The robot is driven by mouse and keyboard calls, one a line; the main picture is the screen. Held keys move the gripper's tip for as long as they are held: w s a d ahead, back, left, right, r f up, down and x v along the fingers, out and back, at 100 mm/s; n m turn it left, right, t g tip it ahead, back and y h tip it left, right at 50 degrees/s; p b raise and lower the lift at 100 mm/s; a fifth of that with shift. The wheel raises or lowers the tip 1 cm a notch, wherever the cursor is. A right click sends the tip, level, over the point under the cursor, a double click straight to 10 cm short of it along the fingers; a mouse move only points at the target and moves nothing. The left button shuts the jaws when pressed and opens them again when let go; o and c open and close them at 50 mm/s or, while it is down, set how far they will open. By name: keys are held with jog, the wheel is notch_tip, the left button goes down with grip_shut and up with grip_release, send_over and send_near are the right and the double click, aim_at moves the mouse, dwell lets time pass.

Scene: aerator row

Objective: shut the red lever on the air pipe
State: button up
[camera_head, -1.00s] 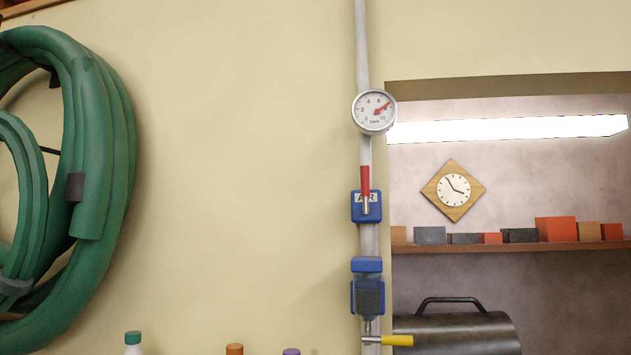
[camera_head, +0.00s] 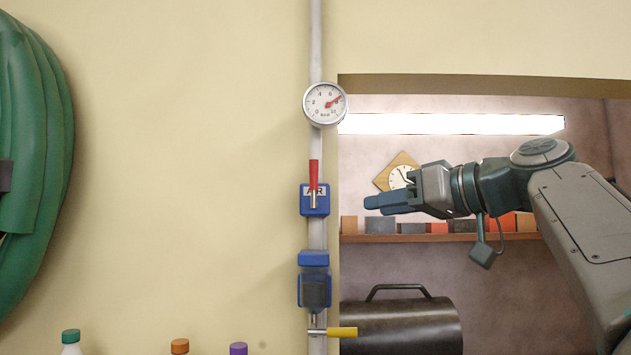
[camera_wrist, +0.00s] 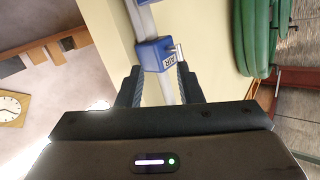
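The red lever (camera_head: 313,174) points straight up, in line with the grey air pipe (camera_head: 317,50). It sits on a blue valve block (camera_head: 308,208) labelled AIR. My gripper (camera_head: 372,204) is to the right of the lever at about the block's height, pointing left, and does not touch it. The wrist view shows my gripper (camera_wrist: 158,72) with its fingers apart and nothing held. Beyond the fingers is the blue block (camera_wrist: 150,54), with a short metal piece (camera_wrist: 179,51) beside it. I cannot make out the red part of the lever there.
A round gauge (camera_head: 324,104) sits above the lever. Below are another blue fitting (camera_head: 313,260) and a yellow lever (camera_head: 342,332) pointing right. A green hose (camera_head: 35,150) hangs at left. A recess with a shelf (camera_head: 370,238) is behind my arm. The wall between hose and pipe is bare.

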aim_at(317, 171)
notch_tip(317, 171, up, 6)
jog(key=s+n+y, duration=0.1)
jog(key=n+y, duration=0.1)
jog(key=n, duration=0.1)
jog(key=p+x, duration=0.1)
jog(key=x, duration=0.3)
jog(key=p+x, duration=0.2)
jog(key=x, duration=0.2)
jog(key=p+x, duration=0.1)
jog(key=x, duration=0.3)
jog(key=shift+s+a, duration=0.3)
jog(key=shift+a, duration=0.15)
jog(key=shift+w+a+f+p, duration=0.2)
jog(key=shift+w+a+p, duration=0.25)
jog(key=shift+a, duration=0.15)
jog(key=shift+c, duration=0.3)
grip_shut()
